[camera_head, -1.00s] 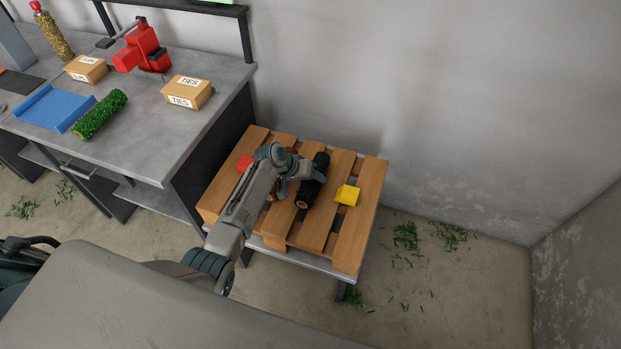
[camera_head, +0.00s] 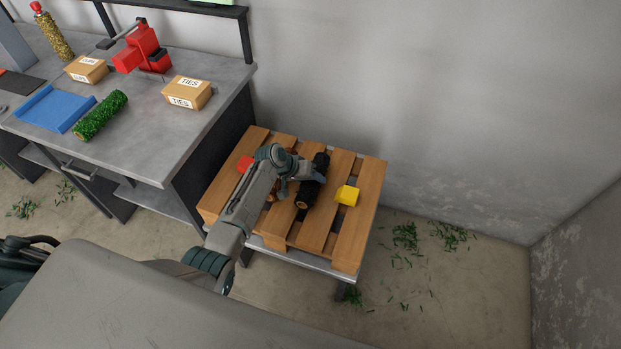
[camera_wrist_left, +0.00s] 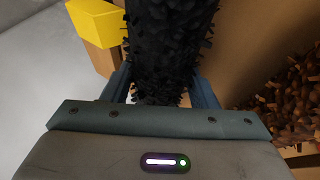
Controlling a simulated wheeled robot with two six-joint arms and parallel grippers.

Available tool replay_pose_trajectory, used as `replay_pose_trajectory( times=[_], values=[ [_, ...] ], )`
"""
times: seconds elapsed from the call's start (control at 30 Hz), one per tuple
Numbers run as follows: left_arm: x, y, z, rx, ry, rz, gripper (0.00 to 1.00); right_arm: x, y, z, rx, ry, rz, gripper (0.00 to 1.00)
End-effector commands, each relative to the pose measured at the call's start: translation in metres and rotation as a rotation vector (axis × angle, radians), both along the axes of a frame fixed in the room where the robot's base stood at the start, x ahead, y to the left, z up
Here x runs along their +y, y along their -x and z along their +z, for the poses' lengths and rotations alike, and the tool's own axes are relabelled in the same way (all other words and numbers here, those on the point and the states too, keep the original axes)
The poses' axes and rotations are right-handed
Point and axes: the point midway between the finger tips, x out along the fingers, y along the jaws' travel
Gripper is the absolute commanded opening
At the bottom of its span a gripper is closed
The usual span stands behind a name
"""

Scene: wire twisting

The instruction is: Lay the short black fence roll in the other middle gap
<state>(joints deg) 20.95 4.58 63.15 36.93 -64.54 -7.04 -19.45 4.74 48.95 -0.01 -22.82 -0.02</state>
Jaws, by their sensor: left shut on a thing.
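The short black fence roll (camera_head: 305,196) lies lengthwise over the middle of the wooden pallet (camera_head: 345,244). In the left wrist view the bristly black roll (camera_wrist_left: 168,45) runs up between the two fingers. My left gripper (camera_head: 313,172) reaches over the pallet and is shut on the roll. Its fingers also show on both sides of the roll in the left wrist view (camera_wrist_left: 163,90). Whether the roll touches the slats is hard to tell. My right gripper is not in view.
A yellow block (camera_head: 347,195) sits on the pallet right of the roll, a red block (camera_head: 245,163) on its left. A brown bristly roll (camera_wrist_left: 289,95) lies beside the black one. The workbench at left holds a green roll (camera_head: 100,115), blue tray (camera_head: 56,108) and TIES box (camera_head: 187,92).

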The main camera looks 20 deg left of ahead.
Motion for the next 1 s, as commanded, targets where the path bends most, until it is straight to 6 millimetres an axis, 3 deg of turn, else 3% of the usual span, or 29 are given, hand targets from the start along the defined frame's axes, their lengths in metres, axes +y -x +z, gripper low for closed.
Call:
replay_pose_trajectory(
  times=[0.67, 1.0],
  values=[
    [0.000, 0.000, -0.009, -0.001, 0.001, 0.000, 0.27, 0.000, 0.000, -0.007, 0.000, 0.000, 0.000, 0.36],
    [0.000, 0.000, 0.000, -0.001, 0.000, 0.000, 0.27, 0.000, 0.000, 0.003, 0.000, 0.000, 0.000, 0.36]
  ],
)
